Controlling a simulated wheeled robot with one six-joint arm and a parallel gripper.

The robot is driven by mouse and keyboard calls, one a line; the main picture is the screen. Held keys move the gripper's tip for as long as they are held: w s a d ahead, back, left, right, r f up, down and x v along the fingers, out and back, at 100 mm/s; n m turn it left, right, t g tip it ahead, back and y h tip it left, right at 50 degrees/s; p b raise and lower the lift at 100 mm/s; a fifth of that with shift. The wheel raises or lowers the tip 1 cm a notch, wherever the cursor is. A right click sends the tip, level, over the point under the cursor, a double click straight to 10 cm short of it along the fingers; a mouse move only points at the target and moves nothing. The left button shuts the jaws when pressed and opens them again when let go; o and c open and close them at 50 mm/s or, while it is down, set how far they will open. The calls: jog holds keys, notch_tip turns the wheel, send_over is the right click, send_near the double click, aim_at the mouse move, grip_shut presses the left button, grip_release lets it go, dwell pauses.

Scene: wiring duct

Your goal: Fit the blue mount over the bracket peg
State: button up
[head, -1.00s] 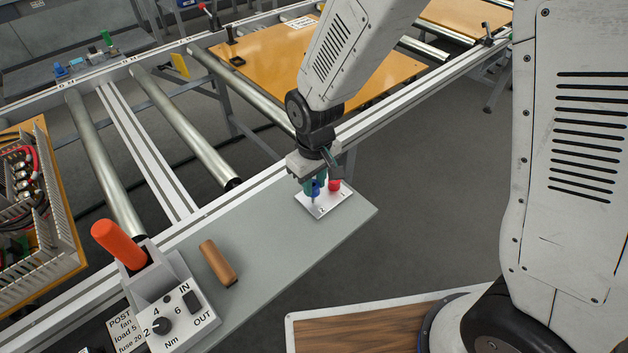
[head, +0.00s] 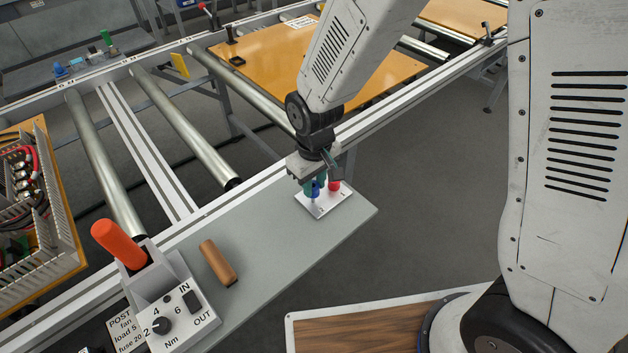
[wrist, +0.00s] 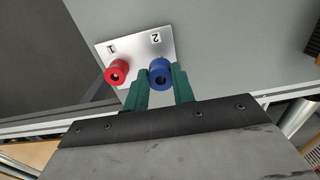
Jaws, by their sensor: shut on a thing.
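The blue mount (wrist: 160,73) is a short round piece with a hole in its end face. It is at the "2" side of a small white plate (wrist: 140,50). My gripper (wrist: 161,80) has its green fingers on either side of the mount, shut on it. In the head view the blue mount (head: 313,192) shows low between the fingers, partly hidden by them. I cannot tell whether it rests on the plate or is just above it. I cannot make out the bracket peg with certainty.
A red mount (wrist: 117,71) stands close beside, at the "1" mark. The plate lies on a grey shelf (head: 270,225) with a brown block (head: 217,263). A control box (head: 177,318) and an orange handle (head: 119,244) are front left. A wiring box (head: 40,220) is far left.

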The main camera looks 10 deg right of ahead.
aim_at(314, 192)
jog(key=shift+f, duration=1.6)
jog(key=o, duration=1)
notch_tip(314, 192, up, 8)
jog(key=shift+f, duration=0.1)
